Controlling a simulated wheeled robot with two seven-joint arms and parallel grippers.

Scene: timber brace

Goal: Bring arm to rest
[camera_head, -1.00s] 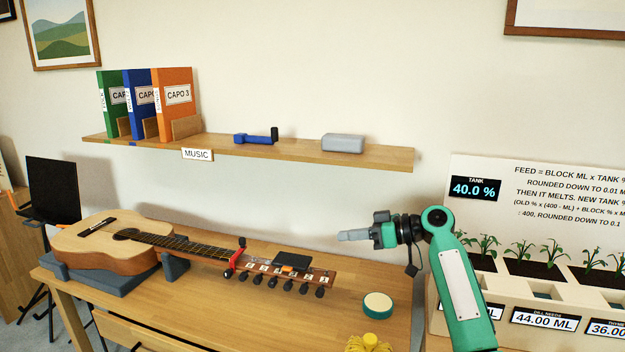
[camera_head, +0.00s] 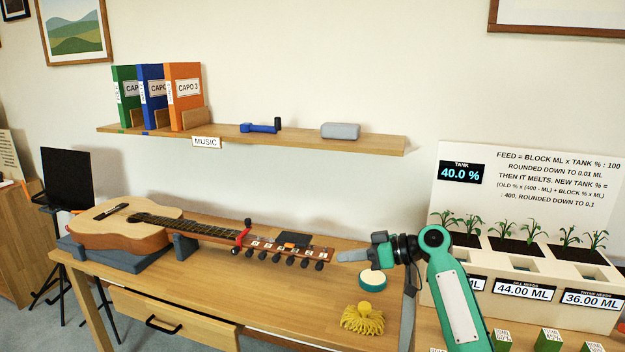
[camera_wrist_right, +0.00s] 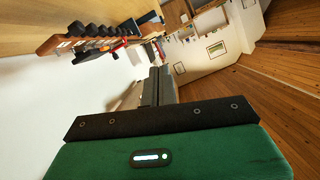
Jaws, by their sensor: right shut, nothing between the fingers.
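My right arm reaches up from the bottom right in the head view. Its gripper (camera_head: 352,256) points left, above the right part of the wooden desk, near the guitar's headstock. The gripper is shut and empty. In the right wrist view the shut fingers (camera_wrist_right: 155,85) are seen pressed together with nothing between them. A guitar (camera_head: 130,225) lies on a dark grey stand on the desk, with a red capo (camera_head: 242,237) on its neck. The headstock also shows in the right wrist view (camera_wrist_right: 85,38). My left gripper is not in view.
A round green-and-white tin (camera_head: 373,279) stands below my gripper, with a yellow tufted item (camera_head: 363,319) in front. The planter box (camera_head: 500,270) with its sign stands at right. A wall shelf (camera_head: 300,141) holds binders, a blue tool and a grey case.

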